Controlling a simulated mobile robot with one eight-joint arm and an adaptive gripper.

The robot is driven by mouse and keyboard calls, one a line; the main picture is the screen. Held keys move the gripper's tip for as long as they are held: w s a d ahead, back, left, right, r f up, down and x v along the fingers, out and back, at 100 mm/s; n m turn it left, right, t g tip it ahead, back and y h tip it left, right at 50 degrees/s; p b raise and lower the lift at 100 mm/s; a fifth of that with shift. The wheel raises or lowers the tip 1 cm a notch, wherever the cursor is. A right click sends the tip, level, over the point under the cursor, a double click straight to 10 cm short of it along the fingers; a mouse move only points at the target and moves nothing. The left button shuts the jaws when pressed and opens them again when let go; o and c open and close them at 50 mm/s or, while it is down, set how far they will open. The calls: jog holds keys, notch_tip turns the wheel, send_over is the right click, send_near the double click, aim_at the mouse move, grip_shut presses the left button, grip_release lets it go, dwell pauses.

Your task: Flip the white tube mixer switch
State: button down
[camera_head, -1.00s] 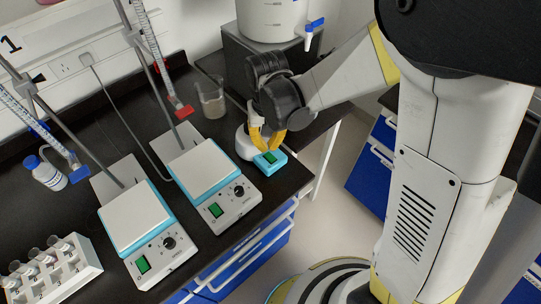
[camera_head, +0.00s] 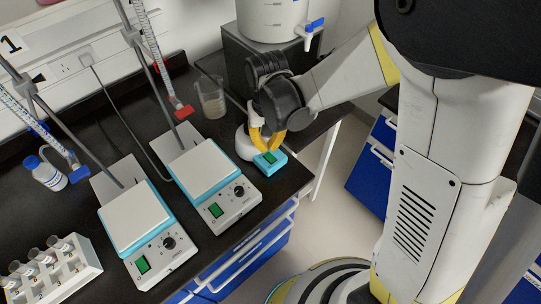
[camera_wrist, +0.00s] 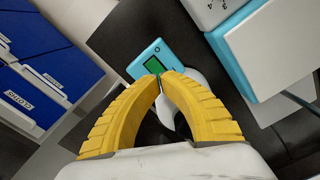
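The tube mixer (camera_head: 242,146) is a small white rounded device with a blue front (camera_head: 278,165) at the bench's right end. Its green switch (camera_head: 269,157) is on the blue front. In the wrist view the green switch (camera_wrist: 153,65) shows just beyond my fingertips. My gripper (camera_head: 265,149) has yellow ridged fingers and is over the mixer, right by the switch. In the wrist view its fingertips (camera_wrist: 162,79) come together with nothing held between them, at the switch's lower edge. I cannot tell whether they touch it. My fingers partly hide the white body.
Two hotplate stirrers (camera_head: 208,171) (camera_head: 136,217), also with green switches, stand to the left of the mixer. A beaker (camera_head: 211,102) is behind them. A metal box (camera_head: 236,66) carrying a white tank (camera_head: 268,18) stands behind the gripper. The bench's front edge is close to the mixer.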

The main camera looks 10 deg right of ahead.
aim_at(268, 155)
jog(key=shift+f+b, duration=1.55)
jog(key=shift+f, duration=0.25)
dwell(0.6)
jog(key=shift+r+p, duration=2.55)
jog(key=shift+r, duration=1)
